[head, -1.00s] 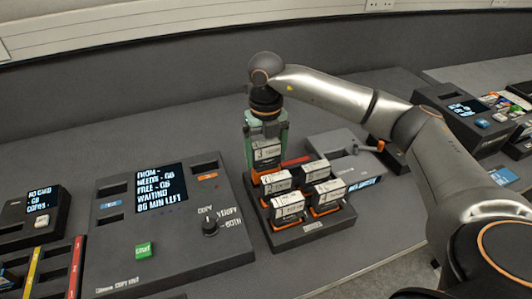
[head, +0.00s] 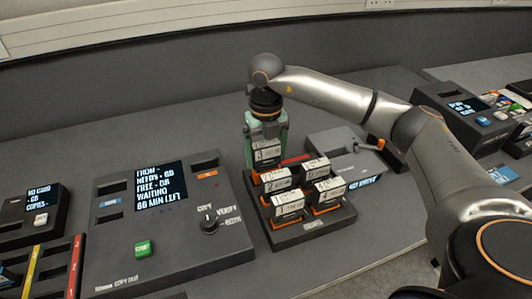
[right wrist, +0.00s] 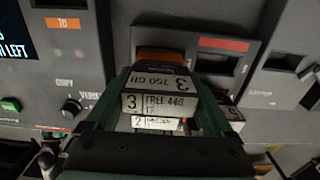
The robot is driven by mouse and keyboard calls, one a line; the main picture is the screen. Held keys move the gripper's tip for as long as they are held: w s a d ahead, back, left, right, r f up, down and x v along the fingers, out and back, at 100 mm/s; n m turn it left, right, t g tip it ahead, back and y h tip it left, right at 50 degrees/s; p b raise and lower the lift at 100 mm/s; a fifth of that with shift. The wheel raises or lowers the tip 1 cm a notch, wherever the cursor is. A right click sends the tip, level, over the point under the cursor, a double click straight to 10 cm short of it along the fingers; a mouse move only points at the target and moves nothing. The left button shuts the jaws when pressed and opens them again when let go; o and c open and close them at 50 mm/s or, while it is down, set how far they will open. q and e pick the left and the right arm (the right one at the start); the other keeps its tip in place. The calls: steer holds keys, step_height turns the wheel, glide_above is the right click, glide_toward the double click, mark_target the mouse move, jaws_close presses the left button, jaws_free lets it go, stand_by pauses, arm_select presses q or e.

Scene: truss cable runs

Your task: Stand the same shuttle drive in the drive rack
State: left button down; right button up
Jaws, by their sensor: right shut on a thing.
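The shuttle drive (head: 267,153), with a white label marked 3, stands upright at the back left corner of the drive rack (head: 318,232). My right gripper (head: 266,135) is shut on it from above, green fingers on either side. In the right wrist view the drive (right wrist: 160,82) shows its label between the fingers, with "FREE 440" on the near face. Its orange lower end is at the rack's back slot; I cannot tell if it is fully seated. Several other white-labelled drives (head: 289,203) stand in the rack in front. My left gripper is not in view.
A copier with a screen and green start button (head: 142,249) stands left of the rack. A grey dock with a lever (head: 350,150) and a "NO DRIVE" display stands behind right. A small card unit (head: 30,215) is at far left. Bare table lies behind the copier.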

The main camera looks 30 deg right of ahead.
mark_target(266, 143)
steer(key=shift+f+b, duration=0.9)
steer(key=shift+f, duration=0.8)
stand_by(1.4)
steer(key=o, duration=1.5)
steer(key=shift+r+p, duration=2.95)
steer(key=shift+r, duration=0.85)
steer(key=shift+f, duration=0.1)
